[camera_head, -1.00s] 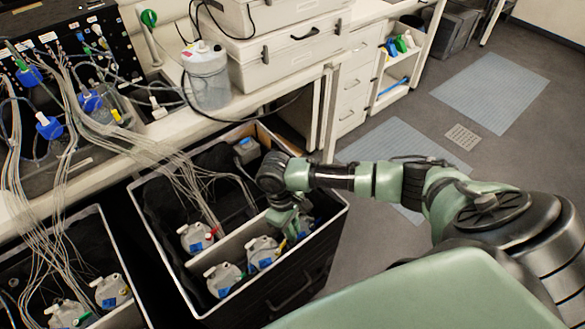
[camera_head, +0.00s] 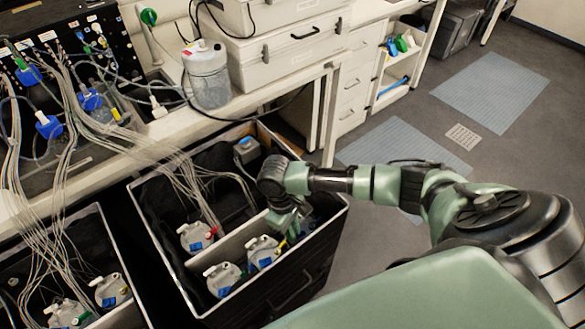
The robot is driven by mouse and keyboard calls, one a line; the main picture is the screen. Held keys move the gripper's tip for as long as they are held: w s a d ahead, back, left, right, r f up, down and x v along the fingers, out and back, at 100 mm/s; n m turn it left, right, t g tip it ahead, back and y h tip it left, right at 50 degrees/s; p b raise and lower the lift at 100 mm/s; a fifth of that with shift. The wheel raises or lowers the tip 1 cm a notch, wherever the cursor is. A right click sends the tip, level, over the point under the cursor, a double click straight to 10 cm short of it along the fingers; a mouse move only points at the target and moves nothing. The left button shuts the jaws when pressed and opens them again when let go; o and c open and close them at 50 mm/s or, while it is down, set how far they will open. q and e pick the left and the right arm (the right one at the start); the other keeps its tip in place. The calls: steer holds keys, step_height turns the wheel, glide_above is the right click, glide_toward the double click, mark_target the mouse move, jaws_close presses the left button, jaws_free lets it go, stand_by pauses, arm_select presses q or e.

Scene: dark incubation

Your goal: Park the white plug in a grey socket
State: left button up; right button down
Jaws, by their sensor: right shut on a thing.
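My right gripper (camera_head: 288,224) reaches down into the right part of the open middle drawer (camera_head: 165,240), close to the grey-lidded vessels. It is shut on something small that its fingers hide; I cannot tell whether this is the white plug. A small yellow piece (camera_head: 282,244) shows just below it. A white plug-like fitting (camera_head: 158,108) stands on the bench behind the drawer. I cannot make out a grey socket for certain; a grey-blue block (camera_head: 245,149) sits at the drawer's back corner. My left gripper is out of view.
Vessels with blue labels (camera_head: 196,238) stand in the drawer, and more (camera_head: 112,291) in the left drawer. Thin clear tubes (camera_head: 170,160) hang from the bench into both drawers. A clear bottle (camera_head: 207,75) and white cases (camera_head: 290,50) stand on the bench. Floor at right is open.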

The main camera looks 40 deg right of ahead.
steer(key=c, duration=1.4)
jaws_free()
steer(key=shift+o, duration=0.2)
step_height(320, 180, up, 8)
steer(key=w, duration=0.1)
steer(key=shift+w+a+f+b, duration=0.15)
steer(key=shift+a+f+b, duration=0.1)
steer(key=shift+a+b, duration=0.1)
